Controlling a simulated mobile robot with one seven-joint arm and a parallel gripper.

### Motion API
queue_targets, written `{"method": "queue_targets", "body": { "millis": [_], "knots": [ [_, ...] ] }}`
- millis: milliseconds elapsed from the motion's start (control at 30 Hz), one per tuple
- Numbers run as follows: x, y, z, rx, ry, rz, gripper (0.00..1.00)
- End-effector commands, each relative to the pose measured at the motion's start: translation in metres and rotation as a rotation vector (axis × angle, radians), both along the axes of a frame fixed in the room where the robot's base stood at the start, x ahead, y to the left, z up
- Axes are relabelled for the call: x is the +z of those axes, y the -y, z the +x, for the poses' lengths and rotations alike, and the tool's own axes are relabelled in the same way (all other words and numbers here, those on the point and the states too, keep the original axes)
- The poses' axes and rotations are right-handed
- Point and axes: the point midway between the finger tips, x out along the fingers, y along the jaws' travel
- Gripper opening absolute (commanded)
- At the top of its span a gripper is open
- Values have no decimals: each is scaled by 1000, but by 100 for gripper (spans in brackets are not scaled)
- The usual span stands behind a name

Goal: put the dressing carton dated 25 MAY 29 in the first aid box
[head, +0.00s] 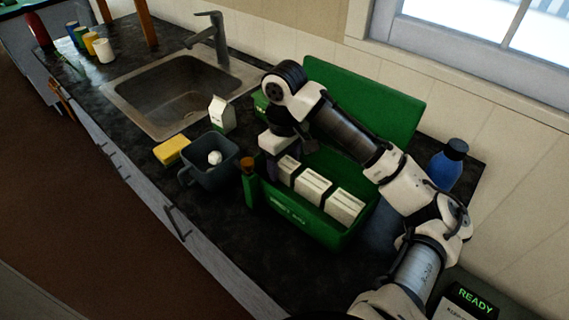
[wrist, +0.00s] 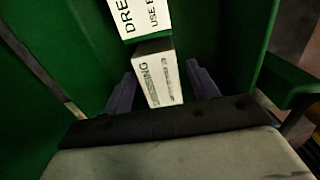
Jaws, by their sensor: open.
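The green first aid box (head: 290,217) stands open on the counter, its lid (head: 375,100) raised behind. In the head view, white cartons show inside it: a left one (head: 287,168), a middle one (head: 312,185) and a right one (head: 344,206). My gripper (wrist: 161,72) is low at the box's left end, open, with one finger on each side of a white carton (wrist: 158,78) with partly visible lettering. Another white carton (wrist: 140,15) lettered "DRE" and "USE" stands just beyond it. I cannot read a date on any carton. The fingertips are hidden in the head view.
A grey bin (head: 210,160) holding a white ball, a yellow sponge (head: 172,150) and a milk carton (head: 222,114) stand left of the box. A green bottle (head: 250,188) stands close to its left end. A blue bottle (head: 447,165) is at right.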

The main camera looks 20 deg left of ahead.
Motion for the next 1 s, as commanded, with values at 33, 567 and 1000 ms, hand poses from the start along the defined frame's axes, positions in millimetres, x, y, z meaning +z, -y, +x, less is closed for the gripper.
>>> {"method": "queue_targets", "body": {
  "millis": [33, 567, 1000],
  "knots": [
    [8, 0, 1, 0, 5, -2, 59],
    [101, 0, 0, -1, 4, -1, 59],
    [112, 0, 0, 0, 0, 1, 59]
  ]
}}
